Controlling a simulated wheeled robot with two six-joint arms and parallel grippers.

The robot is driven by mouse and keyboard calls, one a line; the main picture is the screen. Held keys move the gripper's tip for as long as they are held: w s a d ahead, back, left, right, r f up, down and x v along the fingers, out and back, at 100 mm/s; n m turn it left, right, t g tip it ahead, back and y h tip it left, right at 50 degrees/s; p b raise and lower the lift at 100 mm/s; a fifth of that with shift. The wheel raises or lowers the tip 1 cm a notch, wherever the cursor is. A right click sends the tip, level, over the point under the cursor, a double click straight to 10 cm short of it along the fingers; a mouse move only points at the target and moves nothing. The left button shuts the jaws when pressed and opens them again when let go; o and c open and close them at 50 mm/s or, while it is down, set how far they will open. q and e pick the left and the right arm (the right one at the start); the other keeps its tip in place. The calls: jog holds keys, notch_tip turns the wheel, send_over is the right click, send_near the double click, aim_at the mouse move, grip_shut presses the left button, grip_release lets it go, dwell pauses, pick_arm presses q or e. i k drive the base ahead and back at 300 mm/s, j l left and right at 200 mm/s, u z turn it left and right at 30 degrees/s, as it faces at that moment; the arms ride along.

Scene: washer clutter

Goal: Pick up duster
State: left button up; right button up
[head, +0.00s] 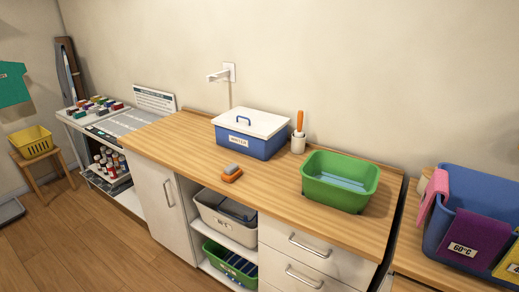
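Nothing in the head view is plainly a duster. A tool with an orange handle (299,121) stands upright in a white cup (298,145) on the wooden counter (190,150), near the wall; its lower end is hidden in the cup. A small orange block with a grey top (232,173) lies near the counter's front edge. I cannot tell if either one is the duster. Neither of my grippers is in view.
A blue box with a white lid (250,134) stands left of the cup. A green basin (340,180) stands to the right, holding something light blue. A blue tub (450,222) with cloths is at far right. The counter's left part is clear.

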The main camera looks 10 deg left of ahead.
aim_at(232, 171)
jog(key=z, duration=0.95)
jog(key=j+u, duration=0.1)
jog(key=u, duration=1.5)
